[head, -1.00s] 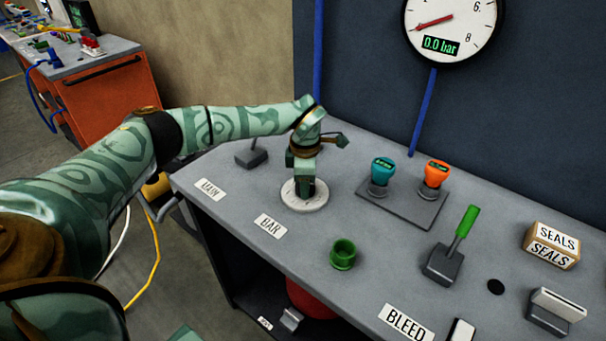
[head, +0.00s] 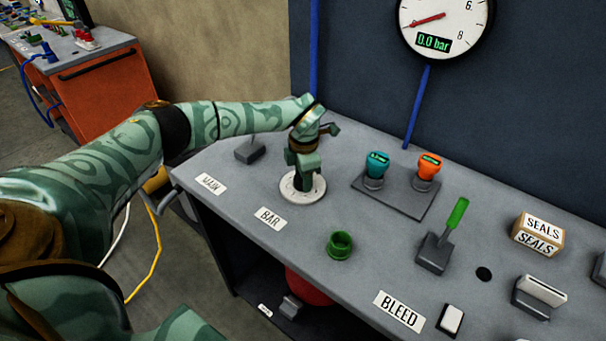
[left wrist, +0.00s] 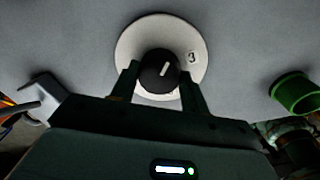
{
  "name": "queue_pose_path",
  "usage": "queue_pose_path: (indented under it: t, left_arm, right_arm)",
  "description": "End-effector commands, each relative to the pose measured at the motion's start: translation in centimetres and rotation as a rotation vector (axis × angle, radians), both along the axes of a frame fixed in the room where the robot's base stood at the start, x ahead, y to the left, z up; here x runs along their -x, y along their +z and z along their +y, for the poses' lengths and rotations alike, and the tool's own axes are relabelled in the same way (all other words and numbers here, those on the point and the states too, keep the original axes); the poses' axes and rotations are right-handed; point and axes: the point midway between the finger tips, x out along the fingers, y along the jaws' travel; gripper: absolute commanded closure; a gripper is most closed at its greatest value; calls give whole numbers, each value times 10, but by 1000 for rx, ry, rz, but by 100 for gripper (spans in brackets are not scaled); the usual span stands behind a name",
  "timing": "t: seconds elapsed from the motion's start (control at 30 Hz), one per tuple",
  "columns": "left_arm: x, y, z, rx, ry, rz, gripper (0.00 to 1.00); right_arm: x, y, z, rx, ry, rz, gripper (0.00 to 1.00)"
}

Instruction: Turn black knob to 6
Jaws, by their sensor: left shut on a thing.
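My left gripper (head: 304,188) points down over a round white dial plate (head: 318,190) on the grey bench, behind the BAR label (head: 270,218). In the left wrist view its two fingers (left wrist: 159,68) stand on either side of the black knob (left wrist: 153,78) and are shut on it. The knob has a white pointer line, which points up and slightly right in that view. One numeral, looking like a 3, shows on the dial plate (left wrist: 130,45) right of the knob. Other numerals are hidden or unreadable. In the head view the gripper mostly hides the knob.
A gauge (head: 445,20) reads 0.0 bar. A green cup (head: 340,245), teal knob (head: 376,165), orange knob (head: 428,167), green-handled lever (head: 452,222) and SEALS box (head: 538,234) stand to the right. A dark block (head: 250,151) sits behind the gripper.

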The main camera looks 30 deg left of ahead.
Motion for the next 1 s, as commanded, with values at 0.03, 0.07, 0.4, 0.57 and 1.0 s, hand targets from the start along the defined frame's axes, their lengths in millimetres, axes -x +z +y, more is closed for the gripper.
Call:
queue_pose_path:
  t: [0.03,0.07,0.4,0.57,1.0]
  left_arm:
    - [-2,2,1,-1,0,-6,77]
    - [-2,2,1,-1,-1,-6,77]
    - [-1,1,0,0,-1,-3,33]
    - [-1,8,0,-1,-2,-4,33]
    - [3,117,-5,-1,-2,-8,33]
  right_arm:
    - [0,0,0,0,0,0,100]
    - [0,0,0,0,0,0,100]
    - [0,0,2,-2,-1,0,100]
    - [-1,2,2,-3,-1,-1,100]
    - [-5,24,2,-2,-1,-12,100]
